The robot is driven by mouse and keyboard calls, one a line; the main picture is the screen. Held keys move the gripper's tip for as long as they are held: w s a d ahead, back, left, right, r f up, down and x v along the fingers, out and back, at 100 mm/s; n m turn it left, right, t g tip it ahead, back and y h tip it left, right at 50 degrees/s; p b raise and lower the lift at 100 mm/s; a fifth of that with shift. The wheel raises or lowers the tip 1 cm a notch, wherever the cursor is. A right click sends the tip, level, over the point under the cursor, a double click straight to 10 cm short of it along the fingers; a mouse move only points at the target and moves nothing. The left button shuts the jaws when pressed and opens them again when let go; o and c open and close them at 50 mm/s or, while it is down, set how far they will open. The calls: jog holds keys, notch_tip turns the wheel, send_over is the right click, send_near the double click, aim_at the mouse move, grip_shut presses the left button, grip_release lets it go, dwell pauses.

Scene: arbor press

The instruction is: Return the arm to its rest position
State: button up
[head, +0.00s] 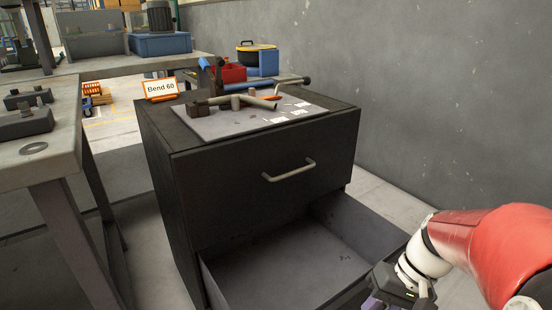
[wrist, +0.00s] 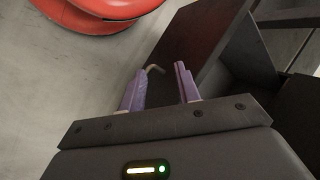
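My gripper (wrist: 160,70) shows in the wrist view with its two purple fingers apart and nothing clearly held between them. A bent metal handle (wrist: 154,68) shows near the fingertips, on a dark drawer front (wrist: 190,42); I cannot tell whether they touch. In the head view my gripper is at the bottom right, beside the front end of the pulled-out lower drawer (head: 370,235), with its fingers mostly cut off by the frame. The lower drawer is open and its visible inside is empty.
The dark cabinet (head: 160,150) has a shut upper drawer with a bar handle (head: 289,170). Tools and a "Bend 60" sign (head: 160,89) are on its top. A workbench (head: 60,155) stands at left. A grey wall (head: 440,90) runs close along the right.

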jog(key=s+a+r+t+h+p, duration=0.1)
jog(key=s+r+t+h, duration=0.1)
jog(key=r, duration=0.3)
jog(key=s+a+r+n+t+h+p, duration=0.1)
jog(key=a+r+t+h, duration=0.1)
jog(key=r+t, duration=0.3)
jog(key=shift+s+a+r+h+p, duration=0.2)
jog(key=shift+s+r+h+p, duration=0.15)
jog(key=shift+r+h, duration=0.35)
